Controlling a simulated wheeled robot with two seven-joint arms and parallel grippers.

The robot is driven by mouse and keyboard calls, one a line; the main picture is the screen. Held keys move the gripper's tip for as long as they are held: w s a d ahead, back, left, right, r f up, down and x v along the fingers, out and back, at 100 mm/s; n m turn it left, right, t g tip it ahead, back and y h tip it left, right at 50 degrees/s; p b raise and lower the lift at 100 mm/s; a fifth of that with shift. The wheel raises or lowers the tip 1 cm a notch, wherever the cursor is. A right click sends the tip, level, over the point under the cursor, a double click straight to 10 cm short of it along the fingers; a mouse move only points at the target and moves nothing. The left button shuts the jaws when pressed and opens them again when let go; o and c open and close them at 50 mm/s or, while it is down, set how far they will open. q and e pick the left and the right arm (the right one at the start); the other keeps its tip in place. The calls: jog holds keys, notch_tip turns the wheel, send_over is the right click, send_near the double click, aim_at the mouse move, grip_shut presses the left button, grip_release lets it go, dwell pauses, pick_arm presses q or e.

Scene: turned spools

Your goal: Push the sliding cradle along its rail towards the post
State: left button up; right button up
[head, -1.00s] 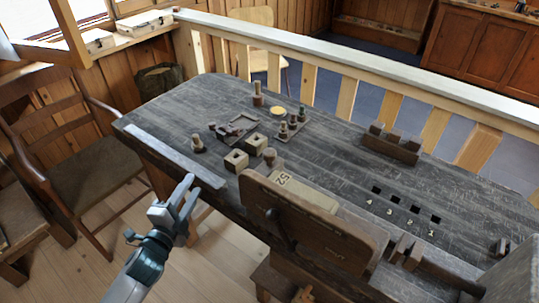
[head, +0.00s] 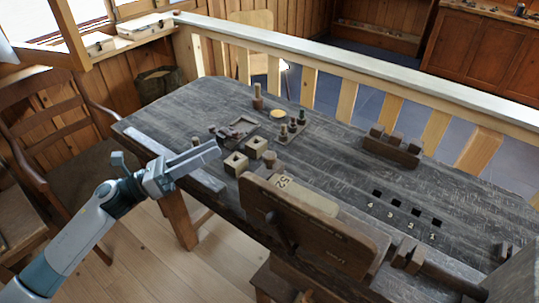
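A notched wooden block (head: 408,256), which looks like the sliding cradle, sits at the near right of the table. A dark bar (head: 450,278), apparently its rail, runs from it towards the lower right. I cannot tell for sure which piece is the post; a small dark upright piece (head: 503,250) stands at the right edge. My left gripper (head: 217,151) is over the table's left front edge, fingers apart and empty, far to the left of the block. My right gripper is not in view.
A large brown wooden panel (head: 310,233) with a lever stands at the front. Square holed blocks (head: 236,164), a spool (head: 258,98), a peg board (head: 291,130) and a slotted rack (head: 390,149) are on the table (head: 330,150). A chair stands at left.

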aim_at(269, 154)
pick_arm(q)
jog(key=m+g, duration=0.2)
jog(key=s+a+m+g, duration=0.1)
jog(key=m+g, duration=0.1)
jog(key=m, duration=0.1)
jog(key=s+a+f+m+g, duration=0.1)
jog(key=m+g, duration=0.1)
jog(key=m, duration=0.1)
jog(key=shift+s+a+f+y, duration=0.1)
jog(key=shift+s+a+y, duration=0.1)
jog(key=shift+y, duration=0.2)
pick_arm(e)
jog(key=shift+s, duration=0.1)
